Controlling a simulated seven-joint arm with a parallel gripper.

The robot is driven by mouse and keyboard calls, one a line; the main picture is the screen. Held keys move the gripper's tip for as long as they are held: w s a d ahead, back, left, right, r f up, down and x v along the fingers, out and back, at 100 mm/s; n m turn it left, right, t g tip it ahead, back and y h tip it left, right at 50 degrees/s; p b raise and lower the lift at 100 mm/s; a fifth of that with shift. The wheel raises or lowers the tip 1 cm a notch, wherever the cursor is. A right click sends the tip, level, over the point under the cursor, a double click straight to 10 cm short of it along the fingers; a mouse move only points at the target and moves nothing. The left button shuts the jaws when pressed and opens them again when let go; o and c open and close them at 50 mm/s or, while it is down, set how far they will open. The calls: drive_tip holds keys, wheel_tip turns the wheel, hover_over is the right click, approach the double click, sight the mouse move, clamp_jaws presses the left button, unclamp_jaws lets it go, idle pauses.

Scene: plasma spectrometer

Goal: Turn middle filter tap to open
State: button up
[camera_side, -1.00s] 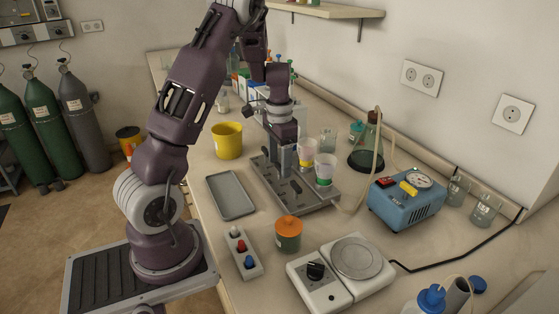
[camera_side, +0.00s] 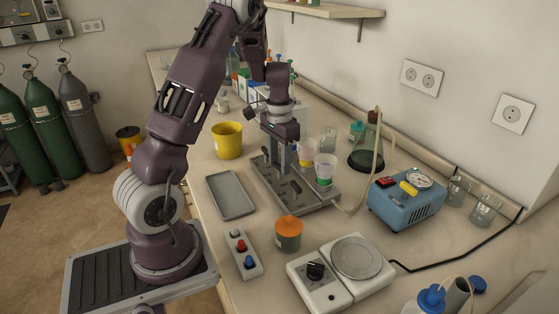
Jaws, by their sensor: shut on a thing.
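My gripper (camera_side: 281,158) points down over the grey metal filter stand (camera_side: 312,203) in the middle of the bench. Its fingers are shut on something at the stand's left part. The held part is too small and covered to see well, but it is at the row of dark tap handles (camera_side: 294,186). Two clear filter cups stand on the right side of the stand: one with yellow (camera_side: 306,153) and one with green (camera_side: 325,170) at its base. The filter position nearest my gripper is hidden behind it.
A yellow bucket (camera_side: 228,140) and a grey tray (camera_side: 230,195) lie left of the stand. An orange-lidded jar (camera_side: 288,233) is in front. A blue pump (camera_side: 407,203), with tubing to a dark flask (camera_side: 366,152), is at the right.

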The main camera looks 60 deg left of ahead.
drive_tip(key=n, duration=0.4)
drive_tip(key=shift+n, duration=0.3)
drive_tip(key=n, duration=0.3)
drive_tip(key=shift+n, duration=0.3)
drive_tip(key=n, duration=0.4)
drive_tip(key=shift+r+n, duration=0.1)
drive_tip(key=shift+n, duration=1.7)
drive_tip(key=o, duration=1.4)
wheel_tip(320, 180, up, 7)
